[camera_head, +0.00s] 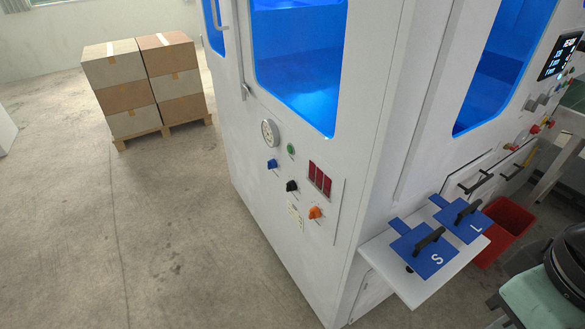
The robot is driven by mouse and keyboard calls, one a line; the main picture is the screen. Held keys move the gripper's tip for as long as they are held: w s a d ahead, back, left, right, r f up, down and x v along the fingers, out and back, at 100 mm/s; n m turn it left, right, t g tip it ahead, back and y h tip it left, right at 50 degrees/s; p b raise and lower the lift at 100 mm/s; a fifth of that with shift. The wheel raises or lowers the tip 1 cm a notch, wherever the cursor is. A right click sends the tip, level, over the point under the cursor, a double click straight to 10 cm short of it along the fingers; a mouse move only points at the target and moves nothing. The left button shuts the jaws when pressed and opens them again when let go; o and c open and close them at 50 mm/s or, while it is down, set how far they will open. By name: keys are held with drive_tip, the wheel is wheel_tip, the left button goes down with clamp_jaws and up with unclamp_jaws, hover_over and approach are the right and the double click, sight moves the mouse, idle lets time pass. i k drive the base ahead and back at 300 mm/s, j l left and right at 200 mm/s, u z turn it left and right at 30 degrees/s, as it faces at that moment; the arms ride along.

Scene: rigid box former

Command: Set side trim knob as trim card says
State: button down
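On the white machine's front panel sit three knobs in a slanting row: a blue knob (272,164), a black knob (292,186) and an orange knob (315,212). I cannot tell from labels which is the side trim knob, and their exact pointer settings are too small to read. A small cream card (295,216) is fixed below the black knob, left of the orange one. It may be the trim card; its writing is not legible. My gripper is not in view.
A round gauge (270,132), green button (291,149) and dark red display (320,178) share the panel. A white shelf (408,284) holding blue plates marked S (425,262) and L (463,232) juts out at right. Stacked boxes (130,97) stand far left; floor before the panel is clear.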

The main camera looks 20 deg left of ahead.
sight(272, 163)
drive_tip(key=j+u, duration=0.1)
drive_tip(key=j, duration=0.45)
drive_tip(key=i+j+u, duration=0.1)
drive_tip(key=j, duration=0.45)
drive_tip(key=i+j+u, duration=0.1)
drive_tip(key=j, duration=0.45)
